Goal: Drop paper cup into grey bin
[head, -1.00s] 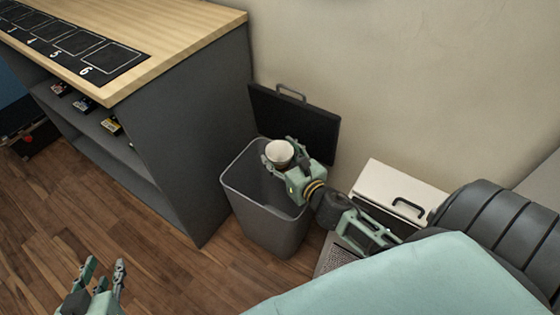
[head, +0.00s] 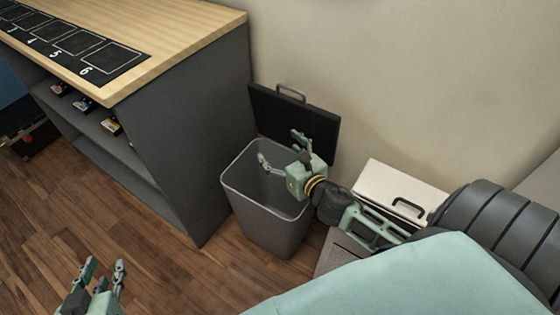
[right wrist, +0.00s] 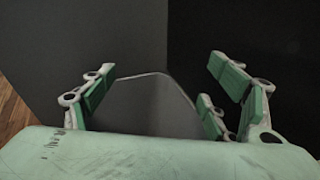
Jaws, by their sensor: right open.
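The grey bin (head: 268,226) stands on the floor against the dark side of the counter, its top open. My right gripper (head: 281,147) is over the bin's opening with its fingers spread wide and nothing between them. The right wrist view shows the open fingers of this gripper (right wrist: 160,90) with the bin's grey inside and rim (right wrist: 152,76) between them. The paper cup is not visible in either view; the lower inside of the bin is hidden. My left gripper (head: 104,267) is open and empty at the lower left, above the floor.
A black lid or panel with a handle (head: 305,123) stands upright behind the bin. A counter with a wooden top (head: 190,35) and shelves is on the left. A white box with a dark handle (head: 385,190) is right of the bin. The wooden floor (head: 150,235) in front is clear.

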